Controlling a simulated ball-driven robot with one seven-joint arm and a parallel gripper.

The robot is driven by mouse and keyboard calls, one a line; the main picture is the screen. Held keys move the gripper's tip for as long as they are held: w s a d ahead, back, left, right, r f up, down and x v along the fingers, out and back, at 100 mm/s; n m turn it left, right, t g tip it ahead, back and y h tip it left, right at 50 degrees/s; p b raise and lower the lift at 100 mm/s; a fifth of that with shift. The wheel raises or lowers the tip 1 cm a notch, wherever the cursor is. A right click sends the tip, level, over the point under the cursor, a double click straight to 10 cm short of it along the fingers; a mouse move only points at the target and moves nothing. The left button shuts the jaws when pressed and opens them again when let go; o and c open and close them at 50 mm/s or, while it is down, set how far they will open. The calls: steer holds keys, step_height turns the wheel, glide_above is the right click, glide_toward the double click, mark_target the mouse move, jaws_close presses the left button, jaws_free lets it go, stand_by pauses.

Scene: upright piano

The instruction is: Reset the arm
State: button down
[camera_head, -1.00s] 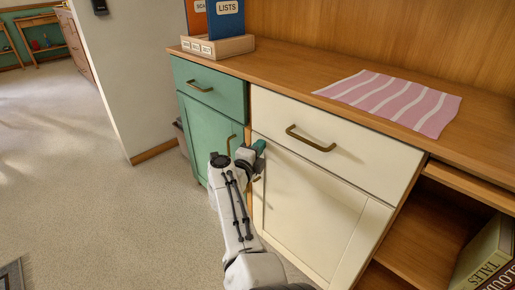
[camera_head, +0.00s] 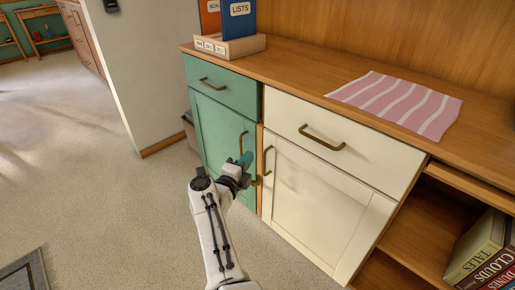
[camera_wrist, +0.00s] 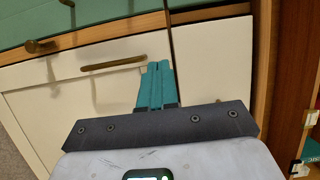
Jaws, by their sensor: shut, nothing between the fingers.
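My gripper (camera_head: 246,160) is in front of the lower cabinets, near the edge between the green door (camera_head: 219,140) and the cream door (camera_head: 318,206). In the wrist view its teal fingers (camera_wrist: 155,84) are pressed together with nothing between them. In that view the fingers overlap a pale cabinet front. My white arm (camera_head: 213,228) reaches up from the bottom of the head view. Whether the gripper touches the cabinet I cannot tell.
The wooden counter (camera_head: 300,75) holds a pink striped cloth (camera_head: 398,103) and a file box (camera_head: 230,46). Brass handles (camera_head: 320,138) stick out from the fronts. An open shelf with books (camera_head: 480,250) is at right.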

steer(key=shift+s+a+p, duration=0.3)
steer(key=shift+s+a, duration=0.8)
steer(key=shift+a, duration=0.05)
steer(key=w+d+f+n+t+y, duration=0.1)
steer(key=w+d+n+t+y, duration=0.15)
steer(key=d+n+y, duration=0.6)
steer(key=s+d+f+n+g+y, duration=0.2)
steer(key=s+d+f+n+g, duration=0.2)
steer(key=s+d+f+n, duration=0.4)
steer(key=s+d+f+n+g+y, duration=0.2)
steer(key=s+d+f+n+g, duration=0.25)
steer(key=s, duration=0.55)
steer(key=s+d+n+g+h, duration=0.1)
steer(key=s+d+g+h, duration=0.35)
steer(key=s, duration=1.25)
steer(key=s+d+g+h, duration=0.1)
steer(key=s+d+g, duration=0.5)
steer(key=s, duration=1.2)
step_height(320, 180, up, 29)
steer(key=t+p, duration=0.1)
steer(key=p, duration=2.8)
steer(key=shift+w+d+p, duration=0.15)
steer(key=shift+d+p, duration=0.25)
